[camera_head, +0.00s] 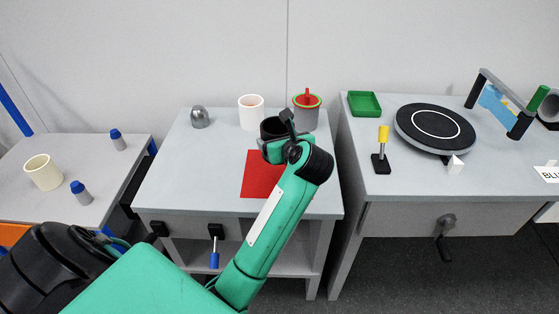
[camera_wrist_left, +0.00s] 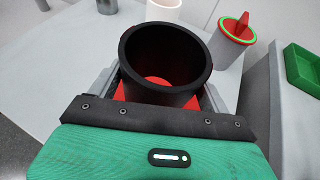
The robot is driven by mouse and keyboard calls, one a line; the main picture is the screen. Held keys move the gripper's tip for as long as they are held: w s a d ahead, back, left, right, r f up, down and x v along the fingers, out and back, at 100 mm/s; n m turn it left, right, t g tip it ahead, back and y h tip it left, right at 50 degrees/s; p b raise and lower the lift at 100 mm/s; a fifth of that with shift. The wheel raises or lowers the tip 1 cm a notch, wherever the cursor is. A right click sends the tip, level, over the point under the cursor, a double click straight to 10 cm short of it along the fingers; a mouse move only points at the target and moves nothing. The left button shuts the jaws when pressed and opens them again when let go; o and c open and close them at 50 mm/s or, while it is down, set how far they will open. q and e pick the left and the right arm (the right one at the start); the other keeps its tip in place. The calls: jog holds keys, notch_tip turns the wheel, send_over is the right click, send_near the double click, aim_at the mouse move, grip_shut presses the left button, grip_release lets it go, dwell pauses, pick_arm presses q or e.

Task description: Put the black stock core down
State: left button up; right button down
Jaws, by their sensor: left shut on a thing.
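The black stock core (camera_wrist_left: 158,94) is a hollow black ring-shaped cylinder, open at the top, in the middle of the left wrist view. Red shows through its open middle. In the head view the core (camera_head: 271,127) is partly hidden by my left gripper (camera_head: 279,139), which is shut on it. The core is over or at the back part of a red mat (camera_head: 263,178) on the middle table. I cannot tell whether its bottom touches the mat. My right gripper is not in view.
The right table holds a green tray (camera_head: 364,103) and a black turntable (camera_head: 434,127). The middle table's left part (camera_head: 190,165) is clear.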

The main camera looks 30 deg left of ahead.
pick_arm(q)
notch_tip(320, 180, down, 6)
jog(key=shift+f+b, duration=0.15)
jog(key=shift+b, duration=0.15)
jog(key=shift+f, duration=0.15)
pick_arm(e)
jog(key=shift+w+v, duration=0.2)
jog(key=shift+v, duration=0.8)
pick_arm(q)
jog(key=shift+f, duration=0.1)
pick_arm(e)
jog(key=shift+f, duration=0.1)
pick_arm(q)
jog(key=o, duration=1)
jog(key=shift+o, duration=0.2)
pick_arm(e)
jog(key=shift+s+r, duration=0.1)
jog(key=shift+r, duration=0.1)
